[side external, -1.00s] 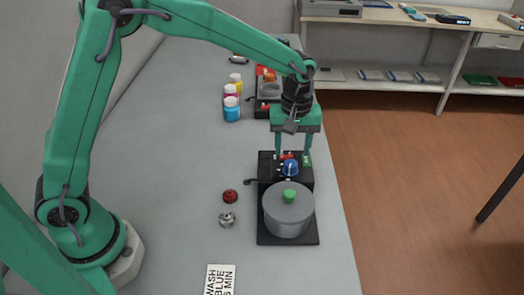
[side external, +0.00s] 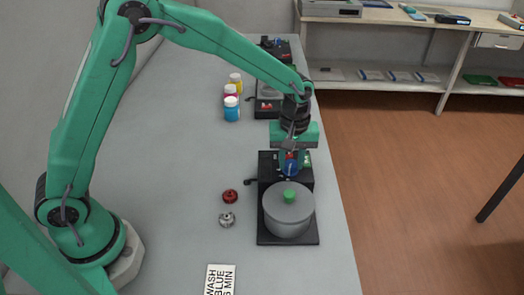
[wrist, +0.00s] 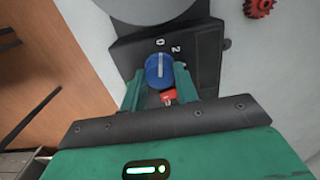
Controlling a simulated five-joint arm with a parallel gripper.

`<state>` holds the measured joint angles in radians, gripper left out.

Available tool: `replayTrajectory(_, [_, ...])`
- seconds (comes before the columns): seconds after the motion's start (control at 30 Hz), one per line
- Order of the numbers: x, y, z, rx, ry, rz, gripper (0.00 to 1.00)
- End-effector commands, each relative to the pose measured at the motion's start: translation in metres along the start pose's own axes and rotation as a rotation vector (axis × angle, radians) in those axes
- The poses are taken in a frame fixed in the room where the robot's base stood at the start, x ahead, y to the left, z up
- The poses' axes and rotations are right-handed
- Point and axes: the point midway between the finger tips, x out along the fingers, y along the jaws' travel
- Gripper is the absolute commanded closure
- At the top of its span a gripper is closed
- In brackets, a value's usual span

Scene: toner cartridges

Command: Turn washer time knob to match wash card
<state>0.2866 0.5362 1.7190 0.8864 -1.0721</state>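The blue knob (side external: 291,169) sits on top of the black appliance panel (side external: 266,173); in the wrist view the knob (wrist: 159,70) has a white line pointing about at the "0" mark. My gripper (side external: 291,165) is lowered over the panel. In the wrist view its two green fingers (wrist: 159,78) stand one on each side of the blue knob and appear to touch it. A red part (wrist: 168,97) with a white mark shows between the fingers. The white card (side external: 220,280) reads "WASH BLUE" and a minutes line, its number partly cut off by the frame edge.
A grey lidded pot (side external: 289,212) with a green handle stands just in front of the knobs. A red cap (side external: 230,196) and a grey cap (side external: 227,219) lie left of the appliance. Several bottles (side external: 232,108) and another black device (side external: 266,105) stand farther back.

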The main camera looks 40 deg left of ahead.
Motion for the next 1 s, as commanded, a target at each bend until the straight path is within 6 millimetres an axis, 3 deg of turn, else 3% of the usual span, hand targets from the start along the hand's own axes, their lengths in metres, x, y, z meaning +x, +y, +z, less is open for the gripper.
replayTrajectory(0.47, [-0.0007, -0.0002, 0.0000, 0.069, 0.000, 0.000, 0.93])
replayTrajectory(1.0, [-0.0011, -0.0006, -0.0001, 0.479, 0.000, 0.000, 0.93])
